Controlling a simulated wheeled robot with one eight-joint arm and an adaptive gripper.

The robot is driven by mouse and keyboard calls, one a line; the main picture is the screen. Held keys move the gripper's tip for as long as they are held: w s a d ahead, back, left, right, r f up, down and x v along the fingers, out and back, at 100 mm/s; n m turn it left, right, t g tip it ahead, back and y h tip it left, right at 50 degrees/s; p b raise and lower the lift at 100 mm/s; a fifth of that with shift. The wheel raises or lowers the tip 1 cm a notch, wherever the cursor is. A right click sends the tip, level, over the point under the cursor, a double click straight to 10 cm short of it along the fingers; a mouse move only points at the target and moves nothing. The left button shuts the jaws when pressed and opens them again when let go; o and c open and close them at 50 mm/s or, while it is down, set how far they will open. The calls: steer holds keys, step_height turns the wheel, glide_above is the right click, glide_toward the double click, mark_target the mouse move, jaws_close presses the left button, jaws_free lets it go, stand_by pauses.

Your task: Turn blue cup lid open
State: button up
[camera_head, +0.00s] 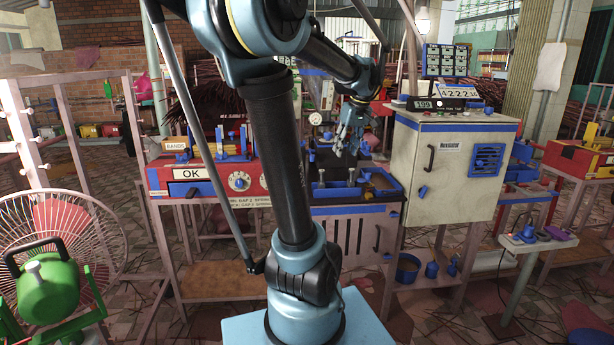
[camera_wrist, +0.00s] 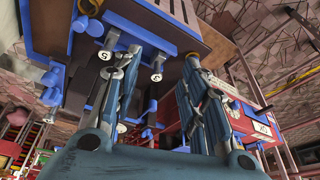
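My gripper (camera_head: 352,125) hangs over the middle machine, above and behind its blue-edged tray (camera_head: 338,193). In the wrist view my gripper (camera_wrist: 162,60) has its two fingers spread apart with nothing held between them. A blue cup-like container (camera_head: 408,267) stands on the low shelf below the white cabinet, well below and to the right of my gripper. A smaller blue piece (camera_head: 431,270) stands beside it. I cannot tell which blue part is the cup lid, or whether it is open.
A red machine marked OK (camera_head: 190,174) stands left of the tray. The white cabinet (camera_head: 455,165) stands right of it. A small stand (camera_head: 537,240) with blue parts is at the right. A fan (camera_head: 60,235) and green machine (camera_head: 48,285) fill the left front.

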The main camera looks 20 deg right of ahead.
steer(key=s+a+f, duration=0.2)
steer(key=a+f, duration=0.1)
steer(key=a, duration=0.4)
steer(key=s+a+f, duration=0.2)
steer(key=a+f, duration=0.1)
steer(key=a, duration=0.5)
steer(key=shift+s+a+f+g, duration=0.15)
steer(key=shift+s+f+g, duration=0.05)
steer(key=shift+s+g, duration=0.2)
steer(key=s+a+f, duration=1.1)
steer(key=s+f, duration=0.1)
steer(key=f, duration=0.2)
steer(key=shift+s+a+m+g+h, duration=0.25)
steer(key=shift+s+m+g+h, duration=0.05)
steer(key=shift+s+m+h, duration=0.1)
